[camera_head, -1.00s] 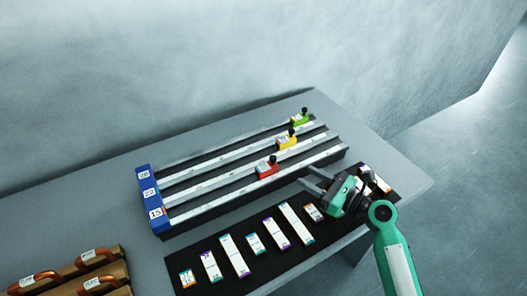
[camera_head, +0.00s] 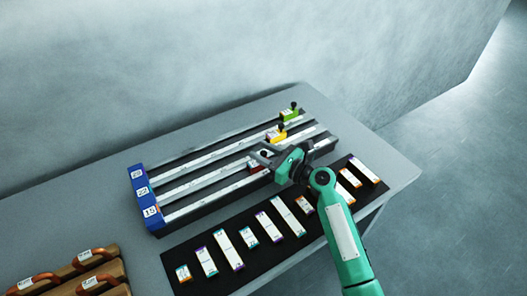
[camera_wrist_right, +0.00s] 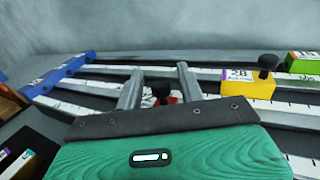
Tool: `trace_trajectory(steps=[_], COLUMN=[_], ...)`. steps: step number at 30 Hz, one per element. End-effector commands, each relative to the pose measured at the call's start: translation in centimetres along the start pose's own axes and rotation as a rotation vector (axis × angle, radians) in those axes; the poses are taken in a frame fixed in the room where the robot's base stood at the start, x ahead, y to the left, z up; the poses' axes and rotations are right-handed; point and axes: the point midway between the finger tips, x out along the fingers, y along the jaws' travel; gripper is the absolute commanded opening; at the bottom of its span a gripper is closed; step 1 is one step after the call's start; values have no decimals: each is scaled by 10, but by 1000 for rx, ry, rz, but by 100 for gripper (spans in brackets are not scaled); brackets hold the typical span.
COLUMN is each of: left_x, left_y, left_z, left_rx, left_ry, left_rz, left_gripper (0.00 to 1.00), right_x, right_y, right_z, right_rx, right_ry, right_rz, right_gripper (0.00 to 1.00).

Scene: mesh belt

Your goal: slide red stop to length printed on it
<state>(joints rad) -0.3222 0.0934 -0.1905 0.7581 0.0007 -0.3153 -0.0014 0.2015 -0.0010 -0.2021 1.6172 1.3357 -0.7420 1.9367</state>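The red stop (camera_head: 255,167) sits on the nearest rail of the measuring rack, mostly hidden by my right gripper in the head view. In the right wrist view, its black knob and a little of the red stop (camera_wrist_right: 174,99) show between the two fingers. My right gripper (camera_head: 264,156) is open, with a finger on each side of the knob; I cannot tell whether either touches it. The number on the red stop is hidden. The nearest rail (camera_head: 205,197) carries a white scale and ends at a blue block (camera_head: 148,197) on the left. My left gripper is out of view.
A yellow stop (camera_head: 277,136) and a green stop (camera_head: 289,114) sit on the rails behind. A black mat (camera_head: 185,255) with several labelled strips lies in front. Brown trays with orange handles (camera_head: 97,281) stand at the lower left.

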Motion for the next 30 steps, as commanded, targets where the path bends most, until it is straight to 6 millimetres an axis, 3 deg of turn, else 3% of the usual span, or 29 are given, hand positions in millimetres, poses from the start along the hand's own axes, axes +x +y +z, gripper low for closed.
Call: trace_trajectory(steps=[3,9,10,17,23,30], left_x=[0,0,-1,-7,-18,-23], left_y=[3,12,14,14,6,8], left_z=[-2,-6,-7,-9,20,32], left_rx=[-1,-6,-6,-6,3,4], left_ry=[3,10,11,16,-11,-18], left_rz=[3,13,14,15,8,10], left_gripper=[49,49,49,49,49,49], right_x=[0,0,0,2,16,26], right_y=[0,0,0,6,40,64], right_z=[0,0,0,2,4,0], right_rx=[0,0,0,2,8,4], right_ry=[0,0,0,0,1,1], right_rz=[0,0,0,2,10,10], right_gripper=[39,1,0,0,0,0])
